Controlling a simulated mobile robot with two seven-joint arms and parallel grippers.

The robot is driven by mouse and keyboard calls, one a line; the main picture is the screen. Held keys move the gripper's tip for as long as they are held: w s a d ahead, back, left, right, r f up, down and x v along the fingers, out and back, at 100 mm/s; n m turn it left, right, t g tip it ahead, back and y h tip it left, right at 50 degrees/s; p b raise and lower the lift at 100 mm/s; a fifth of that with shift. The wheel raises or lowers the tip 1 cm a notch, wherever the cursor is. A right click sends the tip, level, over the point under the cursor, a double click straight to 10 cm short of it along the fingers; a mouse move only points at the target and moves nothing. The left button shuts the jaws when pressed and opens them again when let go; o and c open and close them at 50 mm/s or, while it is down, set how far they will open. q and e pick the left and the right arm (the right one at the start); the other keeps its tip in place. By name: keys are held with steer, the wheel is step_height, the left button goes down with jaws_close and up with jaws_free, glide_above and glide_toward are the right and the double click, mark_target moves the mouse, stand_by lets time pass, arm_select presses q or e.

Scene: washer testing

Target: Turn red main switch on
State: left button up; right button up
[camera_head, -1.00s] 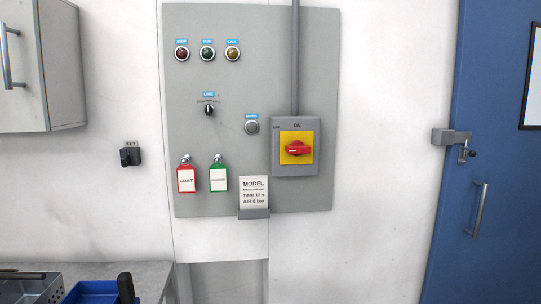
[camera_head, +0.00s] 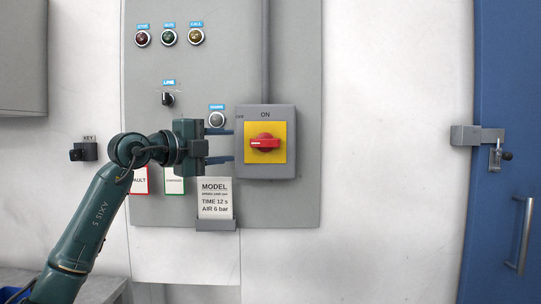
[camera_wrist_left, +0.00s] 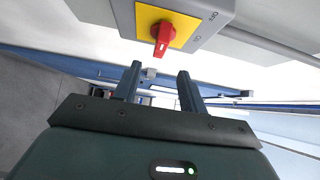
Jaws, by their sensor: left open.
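The red main switch (camera_head: 264,143) is a rotary handle on a yellow plate, on a grey box (camera_head: 265,172) on the wall panel. Its handle lies horizontal; "ON" is printed above the plate and a small label, seemingly "OFF", at upper left. My left gripper (camera_head: 232,145) is open and empty at the left side of the box, level with the handle, its two fingers one above the other and pointing right. In the left wrist view the red handle (camera_wrist_left: 163,38) shows beyond the open fingers (camera_wrist_left: 160,72), not between them. My right gripper is not in view.
The panel (camera_head: 285,205) also carries several lamps, a selector (camera_head: 168,98), a push button (camera_head: 216,119) and a model card (camera_head: 215,196) below my gripper. A conduit (camera_head: 265,50) runs up from the box. White wall and a blue door (camera_head: 500,230) lie to the right.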

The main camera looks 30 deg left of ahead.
mark_target(258, 143)
arm_select(q)
steer(key=p+x, duration=0.3)
steer(key=x, duration=1)
steer(key=shift+a+r, duration=0.1)
steer(key=shift+r, duration=0.05)
steer(key=shift+p, duration=0.3)
jaws_close()
